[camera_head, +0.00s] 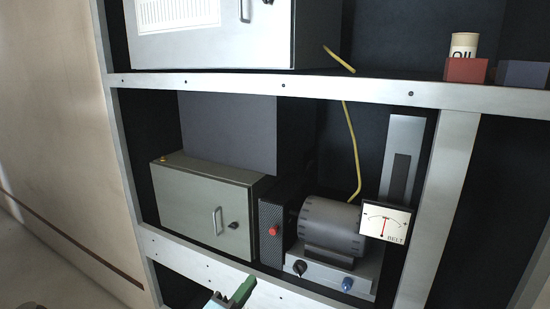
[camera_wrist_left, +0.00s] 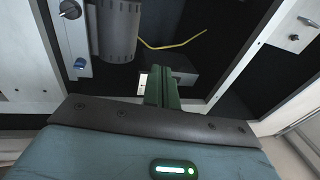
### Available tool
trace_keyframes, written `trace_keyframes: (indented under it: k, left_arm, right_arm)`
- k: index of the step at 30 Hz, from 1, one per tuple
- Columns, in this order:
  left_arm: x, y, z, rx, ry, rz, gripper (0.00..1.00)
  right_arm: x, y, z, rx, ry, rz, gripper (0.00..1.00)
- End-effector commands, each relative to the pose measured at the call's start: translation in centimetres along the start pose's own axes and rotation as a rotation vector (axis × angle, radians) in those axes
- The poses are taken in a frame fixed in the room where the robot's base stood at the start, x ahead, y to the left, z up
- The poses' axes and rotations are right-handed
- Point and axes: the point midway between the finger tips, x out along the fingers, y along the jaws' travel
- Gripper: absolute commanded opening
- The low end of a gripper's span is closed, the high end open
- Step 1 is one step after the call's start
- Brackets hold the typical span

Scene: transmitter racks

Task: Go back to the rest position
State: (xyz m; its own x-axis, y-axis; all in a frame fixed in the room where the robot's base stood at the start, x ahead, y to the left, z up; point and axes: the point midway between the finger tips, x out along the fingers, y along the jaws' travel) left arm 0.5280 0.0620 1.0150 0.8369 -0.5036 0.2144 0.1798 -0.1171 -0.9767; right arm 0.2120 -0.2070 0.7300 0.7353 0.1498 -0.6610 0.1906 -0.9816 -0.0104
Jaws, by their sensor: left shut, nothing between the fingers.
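My left gripper (camera_head: 238,293) shows at the bottom edge of the head view, its green fingers in front of the lower rack rail. In the left wrist view my left gripper (camera_wrist_left: 163,82) has its green fingers together, with nothing between them. They point toward the rack bay with the grey motor (camera_wrist_left: 114,30), overlapping the white meter in that view. My right gripper is in neither view.
The rack's middle bay holds a grey-green cabinet (camera_head: 205,208), the motor (camera_head: 328,228), a BELT meter (camera_head: 385,222) and a yellow cable (camera_head: 354,150). An oil can (camera_head: 464,45) stands in a red holder (camera_head: 466,70) on the upper shelf. A plain wall (camera_head: 50,130) is at left.

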Motion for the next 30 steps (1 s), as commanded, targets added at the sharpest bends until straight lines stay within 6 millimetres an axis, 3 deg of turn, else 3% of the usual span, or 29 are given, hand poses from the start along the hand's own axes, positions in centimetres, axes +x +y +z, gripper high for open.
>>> trace_keyframes:
  k: [1, 3, 8, 12, 18, 21, 25, 30]
  left_arm:
    - [-2.2, 2.2, 0.3, -0.117, -0.05, 0.043, 0.0]
    - [-5.1, 4.7, 0.7, -0.275, -0.122, 0.094, 0.0]
    - [-12.5, 10.3, 1.2, -0.617, -0.305, 0.207, 0.0]
    - [-19.9, 14.6, 0.7, -0.9, -0.486, 0.296, 0.0]
    - [-30.8, 18.7, -1.2, -1.255, -0.761, 0.396, 0.0]
    - [-35.1, 19.7, -2.2, -1.384, -0.875, 0.425, 0.0]
    - [-38.6, 20.2, -3.3, -1.484, -0.972, 0.445, 0.0]
    - [-40.0, 20.4, -3.7, -1.526, -1.013, 0.452, 0.0]
  right_arm:
    - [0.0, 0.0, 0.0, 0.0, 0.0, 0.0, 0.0]
    - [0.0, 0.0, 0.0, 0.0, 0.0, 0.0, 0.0]
    - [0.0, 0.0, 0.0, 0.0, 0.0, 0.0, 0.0]
    - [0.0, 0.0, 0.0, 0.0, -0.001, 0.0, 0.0]
    - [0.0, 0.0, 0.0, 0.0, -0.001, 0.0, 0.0]
    - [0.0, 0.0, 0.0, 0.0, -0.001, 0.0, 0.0]
    - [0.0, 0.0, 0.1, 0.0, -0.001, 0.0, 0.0]
    - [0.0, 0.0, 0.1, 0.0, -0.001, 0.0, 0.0]
